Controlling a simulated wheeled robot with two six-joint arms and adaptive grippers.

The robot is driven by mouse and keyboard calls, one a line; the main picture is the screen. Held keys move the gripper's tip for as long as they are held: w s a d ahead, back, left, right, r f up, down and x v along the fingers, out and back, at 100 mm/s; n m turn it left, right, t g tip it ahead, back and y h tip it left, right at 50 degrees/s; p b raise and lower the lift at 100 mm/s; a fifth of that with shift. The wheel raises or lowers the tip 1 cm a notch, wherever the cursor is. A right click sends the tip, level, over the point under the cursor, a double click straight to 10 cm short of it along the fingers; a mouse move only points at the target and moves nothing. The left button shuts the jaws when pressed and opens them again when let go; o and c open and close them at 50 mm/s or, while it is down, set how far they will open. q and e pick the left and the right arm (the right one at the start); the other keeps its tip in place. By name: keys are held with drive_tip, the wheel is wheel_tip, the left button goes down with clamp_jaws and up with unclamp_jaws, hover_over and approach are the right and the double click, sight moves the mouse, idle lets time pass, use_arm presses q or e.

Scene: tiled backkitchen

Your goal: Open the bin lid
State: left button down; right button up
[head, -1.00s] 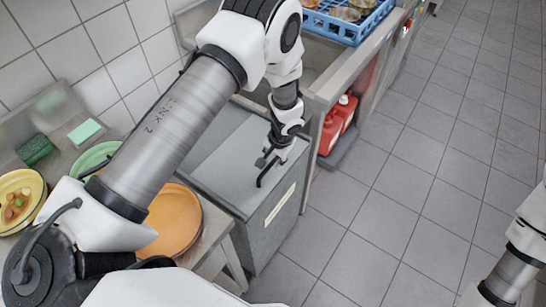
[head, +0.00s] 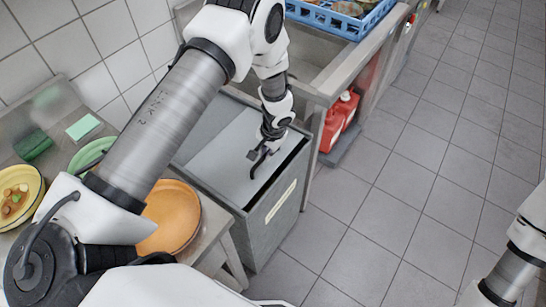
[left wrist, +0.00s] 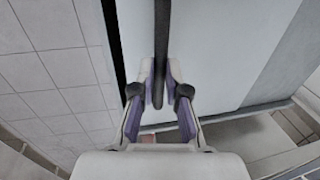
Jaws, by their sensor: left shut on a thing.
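The grey bin (head: 252,230) stands between the counter and the steel sink unit. Its lighter grey lid (head: 220,158) is tilted partly up, with a dark gap between it and the bin's front rim. My left gripper (head: 262,158) is shut on the dark bar handle (head: 254,172) at the lid's front side. In the left wrist view, the handle (left wrist: 161,40) runs between the two purple-padded fingers (left wrist: 160,85), over the pale lid (left wrist: 215,45). My right arm shows at the right edge of the head view, but its gripper is out of view.
An orange plate (head: 172,215), a yellow bowl with food (head: 17,195) and sponges (head: 84,127) are on the left counter. A blue crate (head: 340,18) sits on the sink unit, with red canisters (head: 338,120) below. The tiled floor (head: 400,200) to the right is clear.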

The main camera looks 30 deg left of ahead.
use_arm(q)
drive_tip(key=a, duration=0.2)
drive_tip(key=a+b, duration=0.1)
drive_tip(key=a, duration=0.1)
drive_tip(key=w+a+b, duration=0.1)
drive_tip(key=a, duration=0.2)
drive_tip(key=shift+f, duration=0.3)
hover_over(230, 141)
drive_tip(key=shift+s+r+b, duration=0.15)
drive_tip(key=shift+r+b, duration=0.05)
drive_tip(key=shift+b, duration=0.15)
drive_tip(key=c, duration=1.2)
unclamp_jaws()
drive_tip(key=shift+f, duration=0.1)
drive_tip(key=shift+w+f, duration=0.1)
drive_tip(key=shift+w, duration=0.15)
drive_tip(key=shift+s+r, duration=0.1)
drive_tip(key=shift+r, duration=0.3)
drive_tip(key=r, duration=0.3)
drive_tip(key=d+r, duration=0.1)
drive_tip(key=r, duration=0.3)
drive_tip(key=d+r, duration=0.1)
drive_tip(key=r, duration=0.3)
drive_tip(key=shift+d, duration=0.15)
